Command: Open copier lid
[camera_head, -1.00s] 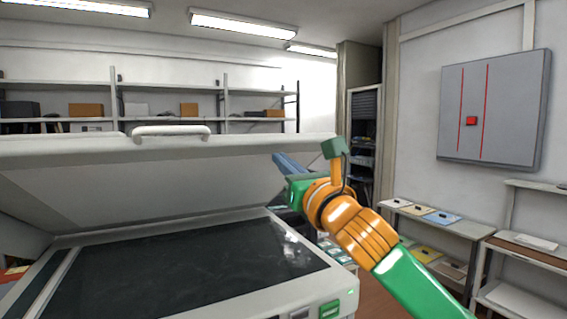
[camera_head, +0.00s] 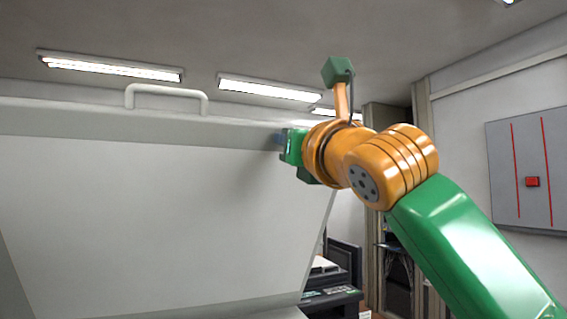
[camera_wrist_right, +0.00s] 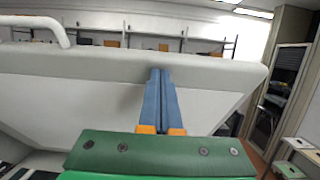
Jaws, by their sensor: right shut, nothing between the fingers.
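The copier lid (camera_head: 160,215) is a large pale grey panel, raised steeply, with its underside facing me. A white bar handle (camera_head: 166,92) stands on its front edge, which is now at the top. My right gripper (camera_head: 281,139) is at the lid's upper right, its tips against or very near the underside; contact is not certain. My left gripper is not in view.
A dark machine (camera_head: 332,290) stands beyond the lid at the lower right. A grey wall panel (camera_head: 525,165) with red lines hangs at the right. In the right wrist view, shelves (camera_wrist_right: 150,38) line the wall behind the lid.

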